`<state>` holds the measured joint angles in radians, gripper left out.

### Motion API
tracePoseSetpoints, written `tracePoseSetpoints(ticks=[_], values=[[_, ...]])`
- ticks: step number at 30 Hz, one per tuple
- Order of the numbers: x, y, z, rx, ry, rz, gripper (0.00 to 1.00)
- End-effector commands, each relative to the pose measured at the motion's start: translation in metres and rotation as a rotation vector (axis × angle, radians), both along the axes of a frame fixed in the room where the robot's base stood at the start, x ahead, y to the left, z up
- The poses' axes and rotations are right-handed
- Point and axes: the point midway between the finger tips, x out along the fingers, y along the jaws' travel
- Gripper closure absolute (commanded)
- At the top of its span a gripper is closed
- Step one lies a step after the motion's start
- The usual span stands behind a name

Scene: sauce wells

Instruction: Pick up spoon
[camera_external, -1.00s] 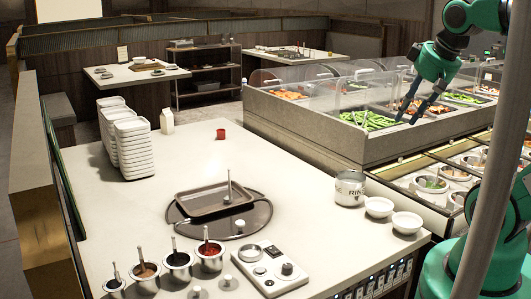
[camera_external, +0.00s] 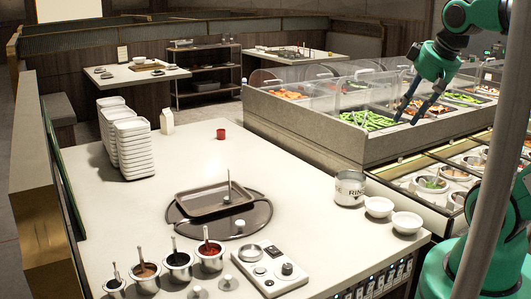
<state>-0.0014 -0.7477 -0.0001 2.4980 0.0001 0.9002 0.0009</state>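Several metal sauce wells stand at the front left of the counter: one with dark contents (camera_external: 115,286), one with brown sauce (camera_external: 146,278), one with dark sauce (camera_external: 178,265) and one with red sauce (camera_external: 210,256). A spoon-like handle sticks up from each, such as the spoon (camera_external: 206,234) in the red sauce; their lower ends are hidden. My gripper (camera_external: 411,114) is at the upper right, pointing down in front of the salad bar. Its dark fingers are apart, with nothing seen between them. It is far from the wells.
A dark tray (camera_external: 188,205) sits on a round plate mid-counter, with an upright handle near it. A control panel (camera_external: 270,268), a pot (camera_external: 349,188) and white bowls (camera_external: 378,207) stand right. Stacked white dishes (camera_external: 134,150) stand at the back left. The glass-guarded salad bar (camera_external: 300,125) is behind.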

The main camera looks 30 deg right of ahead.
Motion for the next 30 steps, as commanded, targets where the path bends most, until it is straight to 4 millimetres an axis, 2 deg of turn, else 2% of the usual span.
tracePoseSetpoints(ticks=[5, 11, 20, 30], values=[[0.01, 0.005, 0.008, 0.004, 0.009, 0.008, 0.67], [0.038, 0.018, 0.026, 0.014, 0.032, 0.025, 0.67], [0.099, 0.056, 0.057, 0.033, 0.082, 0.062, 0.67], [0.171, 0.114, 0.076, 0.046, 0.14, 0.101, 0.67]])
